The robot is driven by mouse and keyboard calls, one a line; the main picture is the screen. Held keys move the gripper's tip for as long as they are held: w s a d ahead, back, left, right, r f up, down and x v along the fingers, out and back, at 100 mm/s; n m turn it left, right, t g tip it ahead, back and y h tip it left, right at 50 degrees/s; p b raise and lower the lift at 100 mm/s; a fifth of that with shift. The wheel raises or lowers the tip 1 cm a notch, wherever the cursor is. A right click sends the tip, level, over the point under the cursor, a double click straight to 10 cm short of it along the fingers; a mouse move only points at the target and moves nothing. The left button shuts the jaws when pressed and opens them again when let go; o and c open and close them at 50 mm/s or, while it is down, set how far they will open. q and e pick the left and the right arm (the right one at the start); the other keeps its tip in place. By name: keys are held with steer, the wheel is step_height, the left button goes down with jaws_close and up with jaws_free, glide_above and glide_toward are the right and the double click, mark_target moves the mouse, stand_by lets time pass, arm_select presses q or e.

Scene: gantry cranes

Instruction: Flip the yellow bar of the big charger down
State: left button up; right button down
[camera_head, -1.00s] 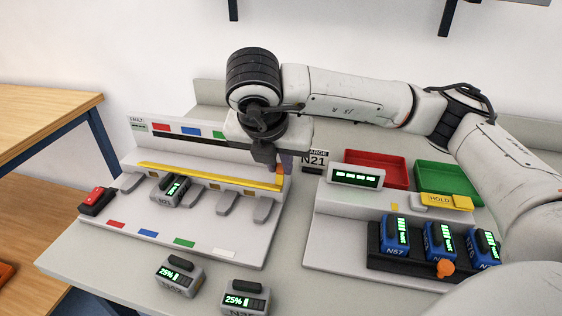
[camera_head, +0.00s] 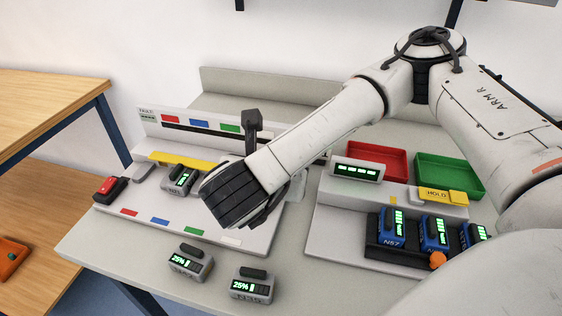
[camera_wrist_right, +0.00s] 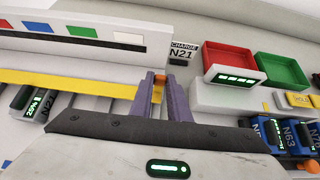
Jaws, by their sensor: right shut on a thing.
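The big charger (camera_head: 160,208) is the pale unit at the left of the bench, with coloured marks on its back panel. Its yellow bar (camera_head: 185,161) runs across it above the bays in the head view; my right arm hides the bar's right part. In the right wrist view the bar (camera_wrist_right: 75,84) reaches to my right gripper (camera_wrist_right: 161,78), which is shut on the orange grip (camera_wrist_right: 159,92) at the bar's right end. In the head view my wrist hides these fingers. One grey battery (camera_head: 180,180) sits in a charger bay. My left gripper is not in view.
Two grey batteries, one on the left (camera_head: 190,262) and one on the right (camera_head: 251,286), stand at the bench's front. A red tray (camera_head: 376,160), a green tray (camera_head: 450,176) and a rack of blue batteries (camera_head: 434,232) are to the right. A red switch (camera_head: 109,188) is at the charger's left.

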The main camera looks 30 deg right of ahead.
steer(key=c, duration=1.7)
jaws_free()
steer(key=shift+s+a+r, duration=0.15)
steer(key=shift+a+r, duration=0.15)
steer(key=shift+r, duration=0.05)
steer(key=v, duration=0.9)
steer(key=shift+s+a, duration=0.15)
steer(key=shift+s, duration=0.05)
steer(key=shift+s, duration=0.1)
